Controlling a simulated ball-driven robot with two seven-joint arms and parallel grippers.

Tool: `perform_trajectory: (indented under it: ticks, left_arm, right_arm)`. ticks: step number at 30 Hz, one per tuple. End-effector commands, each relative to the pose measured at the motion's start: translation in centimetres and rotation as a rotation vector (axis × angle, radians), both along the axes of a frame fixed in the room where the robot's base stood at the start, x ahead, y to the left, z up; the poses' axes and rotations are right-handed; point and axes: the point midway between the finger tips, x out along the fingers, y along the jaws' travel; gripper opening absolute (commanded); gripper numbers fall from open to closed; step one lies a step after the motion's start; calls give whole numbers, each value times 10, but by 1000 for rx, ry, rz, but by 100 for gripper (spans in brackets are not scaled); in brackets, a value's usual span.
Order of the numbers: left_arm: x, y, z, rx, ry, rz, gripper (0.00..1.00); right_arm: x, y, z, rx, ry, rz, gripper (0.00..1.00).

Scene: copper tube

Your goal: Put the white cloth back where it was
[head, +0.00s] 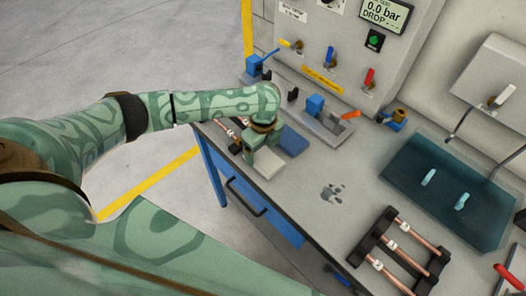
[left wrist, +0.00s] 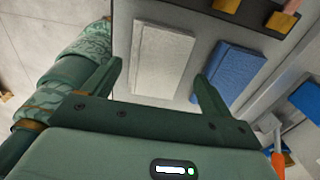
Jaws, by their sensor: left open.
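The white cloth (head: 268,164) lies flat on the grey bench near its front left edge, partly hidden by my left gripper in the head view. It also shows in the left wrist view (left wrist: 163,60) as a pale folded rectangle. A blue folded cloth or pad (head: 291,142) lies close beside it, also seen on the right of the left wrist view (left wrist: 229,75). My left gripper (head: 254,160) is just above the white cloth, open and empty. In the left wrist view its fingers (left wrist: 158,88) are spread, with the white cloth between them in the picture. My right gripper is not in view.
A black rack (head: 388,265) with copper tubes stands at the front right. A teal mat (head: 415,170) with two small light-blue items lies behind it. A blue-topped clamp fixture (head: 316,104) and a valve panel (head: 340,50) stand at the back. The bench middle is clear except for a dark smudge.

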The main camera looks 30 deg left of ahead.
Motion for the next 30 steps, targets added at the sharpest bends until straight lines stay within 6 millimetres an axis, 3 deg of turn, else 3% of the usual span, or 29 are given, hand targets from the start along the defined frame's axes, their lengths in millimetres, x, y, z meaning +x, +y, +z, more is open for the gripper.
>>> perform_trajectory:
  ticks: [1,6,12,25,28,30]
  left_arm:
    - [1,0,18,0,-4,-1,85]
    - [1,0,59,-1,-5,-1,85]
    - [1,0,88,-1,-2,0,85]
    - [0,-1,92,-2,0,1,85]
    - [-7,-16,82,-25,-19,6,85]
    - [-16,-39,67,-66,-52,25,85]
  right_arm:
    - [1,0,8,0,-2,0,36]
    - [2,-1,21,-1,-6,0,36]
    - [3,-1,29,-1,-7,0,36]
    - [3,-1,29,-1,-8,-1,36]
    - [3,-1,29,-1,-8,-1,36]
    - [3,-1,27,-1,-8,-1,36]
